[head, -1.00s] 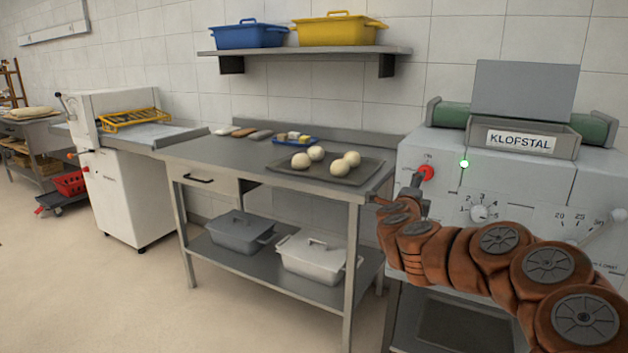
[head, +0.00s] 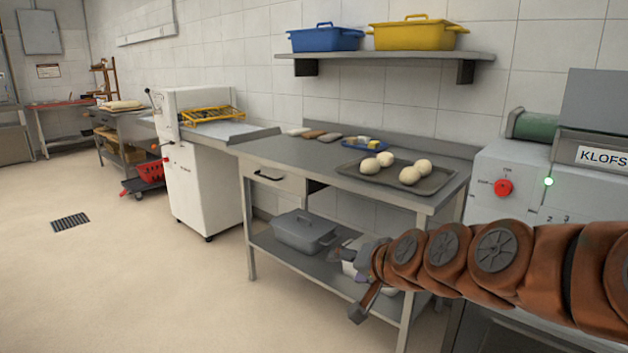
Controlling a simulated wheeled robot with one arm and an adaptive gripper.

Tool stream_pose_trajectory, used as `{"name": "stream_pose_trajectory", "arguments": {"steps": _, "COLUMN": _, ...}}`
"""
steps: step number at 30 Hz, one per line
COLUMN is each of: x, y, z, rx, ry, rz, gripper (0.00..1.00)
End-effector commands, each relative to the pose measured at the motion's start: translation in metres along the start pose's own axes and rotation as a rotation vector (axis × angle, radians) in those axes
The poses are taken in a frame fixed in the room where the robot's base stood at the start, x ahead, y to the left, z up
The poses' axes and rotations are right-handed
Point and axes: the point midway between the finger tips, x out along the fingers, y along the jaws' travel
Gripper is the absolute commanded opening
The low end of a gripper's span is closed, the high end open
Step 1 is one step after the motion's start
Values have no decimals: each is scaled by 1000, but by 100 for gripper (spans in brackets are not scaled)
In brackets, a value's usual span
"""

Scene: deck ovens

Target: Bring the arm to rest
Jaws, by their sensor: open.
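My arm reaches in from the right edge of the head view, nearly level, in front of the machine and the steel table. My gripper (head: 348,283) is at its left end, in front of the table's lower shelf. Its fingers are spread open and nothing shows between them. It overlaps the white lidded bin in the picture and hides much of it; no touch can be made out.
The steel table (head: 300,158) carries a tray (head: 440,183) with several dough balls. A grey bin (head: 303,232) sits on its lower shelf. The machine (head: 520,160) has a red button and a lit green lamp. Open floor (head: 130,280) lies at left.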

Motion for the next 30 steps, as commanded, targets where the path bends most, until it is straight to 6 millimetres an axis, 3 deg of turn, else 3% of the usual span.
{"name": "stream_pose_trajectory", "arguments": {"steps": 3, "x": -17, "y": 25, "z": 56, "rx": -105, "ry": -162, "rz": 98, "gripper": 67}}
{"name": "stream_pose_trajectory", "arguments": {"steps": 9, "x": -66, "y": 85, "z": 143, "rx": -231, "ry": -446, "rz": 291, "gripper": 67}}
{"name": "stream_pose_trajectory", "arguments": {"steps": 15, "x": -131, "y": 141, "z": 205, "rx": -283, "ry": -693, "rz": 477, "gripper": 67}}
{"name": "stream_pose_trajectory", "arguments": {"steps": 26, "x": -230, "y": 196, "z": 264, "rx": -255, "ry": -984, "rz": 698, "gripper": 67}}
{"name": "stream_pose_trajectory", "arguments": {"steps": 30, "x": -243, "y": 178, "z": 250, "rx": -260, "ry": -975, "rz": 692, "gripper": 67}}
